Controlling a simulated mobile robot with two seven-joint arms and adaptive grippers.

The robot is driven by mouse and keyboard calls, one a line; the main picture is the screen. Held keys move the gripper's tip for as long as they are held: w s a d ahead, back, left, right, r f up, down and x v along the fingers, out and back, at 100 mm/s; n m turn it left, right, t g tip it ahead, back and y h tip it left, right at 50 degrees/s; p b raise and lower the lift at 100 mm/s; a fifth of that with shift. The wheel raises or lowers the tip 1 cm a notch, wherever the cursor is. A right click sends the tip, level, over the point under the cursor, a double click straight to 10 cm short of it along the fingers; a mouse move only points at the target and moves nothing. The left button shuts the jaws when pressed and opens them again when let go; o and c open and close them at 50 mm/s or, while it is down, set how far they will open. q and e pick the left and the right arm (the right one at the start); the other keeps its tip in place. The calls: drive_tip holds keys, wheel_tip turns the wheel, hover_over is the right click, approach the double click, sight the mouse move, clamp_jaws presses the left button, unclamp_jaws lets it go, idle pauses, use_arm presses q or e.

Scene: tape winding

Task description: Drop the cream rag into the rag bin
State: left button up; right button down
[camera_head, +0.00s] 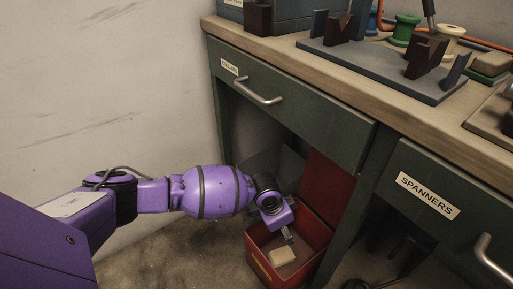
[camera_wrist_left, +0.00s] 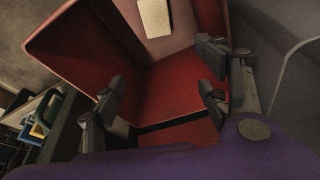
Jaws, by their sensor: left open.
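The cream rag (camera_head: 281,257) is a small pale block-like piece inside the red rag bin (camera_head: 259,266). In the left wrist view the rag (camera_wrist_left: 155,17) lies within the bin's red walls (camera_wrist_left: 80,38), beyond my fingertips and apart from them. My left gripper (camera_head: 288,236) reaches down into the bin's opening just above the rag. In the left wrist view the fingers of my left gripper (camera_wrist_left: 162,88) are spread, with nothing between them. My right gripper is not seen.
The bin stands on the floor under the workbench (camera_head: 300,50), with its red lid (camera_head: 329,187) raised behind it. A closed drawer (camera_head: 290,98) with a metal handle overhangs it. A SPANNERS drawer (camera_head: 428,196) is to the right. Spools and a rack stand on the bench top.

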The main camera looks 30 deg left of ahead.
use_arm(q)
drive_tip(key=v, duration=1.2)
drive_tip(key=shift+w+d, duration=0.15)
